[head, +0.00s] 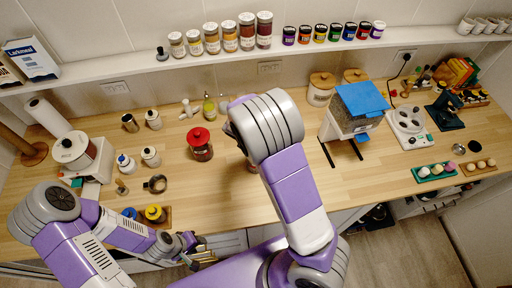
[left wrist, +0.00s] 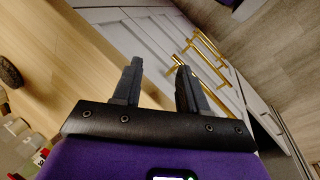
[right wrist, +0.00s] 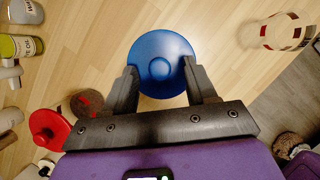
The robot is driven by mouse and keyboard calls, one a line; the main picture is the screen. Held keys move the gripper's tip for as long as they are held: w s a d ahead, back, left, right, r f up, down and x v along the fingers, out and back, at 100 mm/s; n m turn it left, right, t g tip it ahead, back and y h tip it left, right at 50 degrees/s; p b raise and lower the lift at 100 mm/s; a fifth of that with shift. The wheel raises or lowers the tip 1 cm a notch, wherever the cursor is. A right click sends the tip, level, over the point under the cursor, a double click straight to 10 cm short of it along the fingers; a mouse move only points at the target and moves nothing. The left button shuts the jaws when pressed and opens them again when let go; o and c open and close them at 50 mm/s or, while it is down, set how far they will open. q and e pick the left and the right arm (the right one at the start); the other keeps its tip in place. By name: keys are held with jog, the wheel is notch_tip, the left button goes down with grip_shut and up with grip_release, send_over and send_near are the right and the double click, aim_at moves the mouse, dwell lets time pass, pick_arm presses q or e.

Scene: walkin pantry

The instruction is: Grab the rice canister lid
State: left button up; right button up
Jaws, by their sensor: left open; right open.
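A round blue lid (right wrist: 162,52) with a central knob shows in the right wrist view. My right gripper (right wrist: 160,70) is open, its fingers to either side of the lid's near part; I cannot tell if they touch it. In the head view my right arm hides nearly all of this lid and its canister. A canister with a red lid (head: 200,136) stands just left of it and also shows in the right wrist view (right wrist: 48,126). No rice label is readable. My left gripper (left wrist: 159,70) is open and empty near the counter's front edge.
Wooden-lidded canisters (head: 321,80) and a hopper with a blue top (head: 361,98) stand to the right. Bottles (head: 151,157) and a mug (head: 155,184) stand to the left. A shelf (head: 150,63) with jars runs above. Gold-handled cabinet fronts (left wrist: 225,65) lie below the counter.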

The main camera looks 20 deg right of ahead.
jog(key=shift+w+d+f, duration=0.15)
jog(key=shift+d+f, duration=0.05)
jog(key=shift+f, duration=0.3)
grip_shut()
jog(key=shift+r, duration=0.15)
